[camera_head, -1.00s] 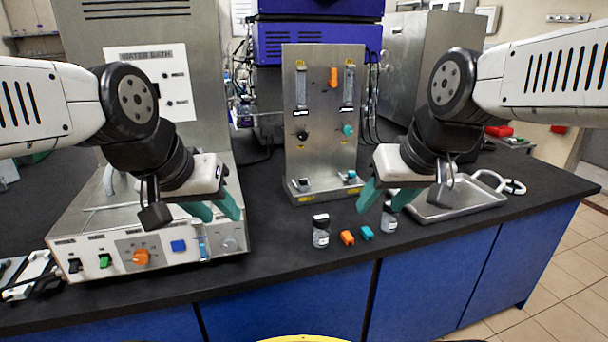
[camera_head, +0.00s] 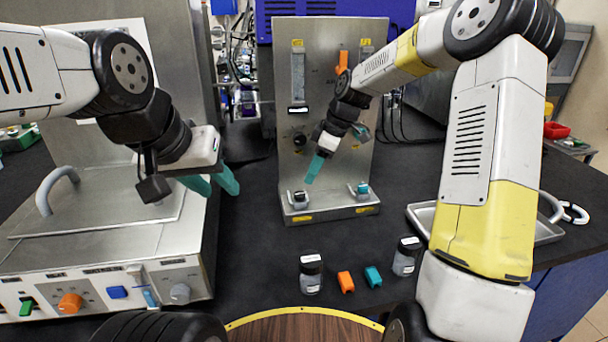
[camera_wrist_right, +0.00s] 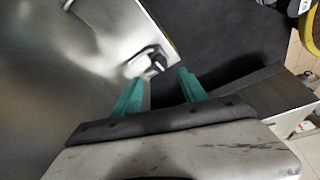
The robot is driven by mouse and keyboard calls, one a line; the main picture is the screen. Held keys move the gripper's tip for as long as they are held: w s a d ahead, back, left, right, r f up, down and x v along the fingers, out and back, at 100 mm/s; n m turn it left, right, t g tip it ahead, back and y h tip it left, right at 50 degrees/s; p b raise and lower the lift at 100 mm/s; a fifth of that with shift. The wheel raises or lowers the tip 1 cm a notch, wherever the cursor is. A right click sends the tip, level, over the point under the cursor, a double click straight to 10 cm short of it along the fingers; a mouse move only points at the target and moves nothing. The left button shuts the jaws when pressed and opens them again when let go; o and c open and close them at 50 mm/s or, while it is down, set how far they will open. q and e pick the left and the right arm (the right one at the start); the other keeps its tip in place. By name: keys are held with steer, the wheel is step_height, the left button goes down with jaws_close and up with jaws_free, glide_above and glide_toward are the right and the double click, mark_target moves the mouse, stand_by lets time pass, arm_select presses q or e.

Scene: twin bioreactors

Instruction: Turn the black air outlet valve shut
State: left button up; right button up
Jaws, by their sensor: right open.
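The steel panel stand (camera_head: 285,90) carries two black fittings. One is a black knob (camera_head: 299,138) on the upright face. The other is a black valve (camera_head: 300,197) on the low base at the left, which also shows in the right wrist view (camera_wrist_right: 158,61). I take this lower one for the air outlet valve. My right gripper (camera_head: 314,170) is open, just above and slightly right of it, apart from it. In the wrist view the valve lies beyond and between the teal fingertips (camera_wrist_right: 163,82). My left gripper (camera_head: 215,184) is open and empty over the water bath's right side.
A teal valve (camera_head: 362,188) sits on the base at the right. A steel tray (camera_head: 424,217) is partly hidden behind my right arm.

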mark_target(300, 194)
steer(key=x, duration=0.8)
steer(key=shift+r, duration=0.1)
jaws_close()
